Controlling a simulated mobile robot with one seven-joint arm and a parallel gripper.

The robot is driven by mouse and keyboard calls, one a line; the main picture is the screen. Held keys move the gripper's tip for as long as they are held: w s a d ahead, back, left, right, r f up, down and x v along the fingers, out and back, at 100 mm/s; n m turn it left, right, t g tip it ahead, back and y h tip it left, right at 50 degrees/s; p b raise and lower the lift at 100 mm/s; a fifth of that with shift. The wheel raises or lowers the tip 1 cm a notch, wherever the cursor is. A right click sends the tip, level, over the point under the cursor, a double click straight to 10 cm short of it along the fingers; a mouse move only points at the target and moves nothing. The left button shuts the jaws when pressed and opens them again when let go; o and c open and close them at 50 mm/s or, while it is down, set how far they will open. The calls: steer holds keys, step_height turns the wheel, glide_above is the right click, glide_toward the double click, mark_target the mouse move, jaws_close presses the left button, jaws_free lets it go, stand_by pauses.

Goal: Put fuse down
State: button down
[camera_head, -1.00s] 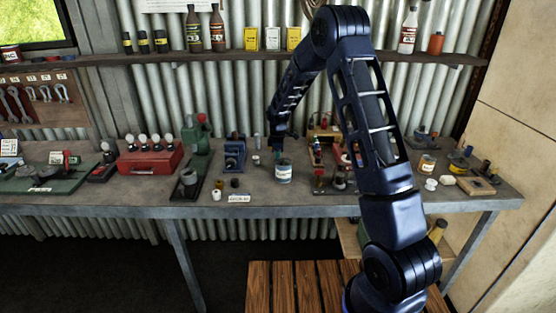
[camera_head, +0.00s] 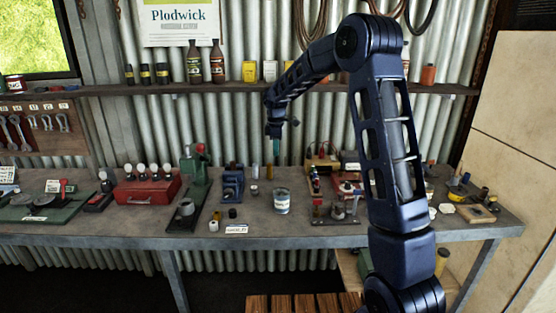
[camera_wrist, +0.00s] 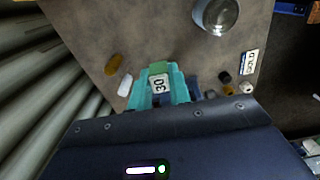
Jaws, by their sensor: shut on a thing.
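In the head view my gripper (camera_head: 276,150) is above the bench, behind the tin can, and the fuse is too small to make out there. In the wrist view an orange-brown cylinder (camera_wrist: 114,63) and a white cylinder (camera_wrist: 125,85) are on the bench below, left of the fuse. They also stand near the blue device in the head view, the orange-brown one (camera_head: 269,172) and the white one (camera_head: 254,190).
The tin can (camera_head: 281,203) stands in front of my gripper. A blue device (camera_head: 232,184) is to its left and red devices (camera_head: 317,185) to its right. A small label plate (camera_head: 236,229) lies near the bench's front edge. A shelf (camera_head: 220,87) runs behind.

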steer(key=shift+r, duration=0.5)
steer(key=w+d+f+m, duration=0.2)
steer(key=d+f+m, duration=0.1)
steer(key=d, duration=0.8)
steer(key=w+d+f+m, duration=0.2)
steer(key=d+m, duration=0.2)
steer(key=d, duration=0.7)
steer(key=w+d+f+m, duration=0.2)
steer(key=d+f+m, duration=0.1)
steer(key=d, duration=0.7)
steer(key=s+d+f+m, duration=0.1)
steer(key=d+m, duration=0.3)
steer(key=d, duration=1.5)
steer(key=s+d+f+m, duration=0.1)
steer(key=d+f+m, duration=0.15)
steer(key=d, duration=1.65)
steer(key=shift+m, duration=0.45)
step_height(320, 180, down, 8)
steer(key=shift+f, duration=0.1)
steer(key=shift+f, duration=0.1)
steer(key=c, duration=1.6)
jaws_free()
steer(key=shift+f, duration=0.1)
steer(key=shift+c, duration=0.2)
steer(key=shift+o, duration=0.3)
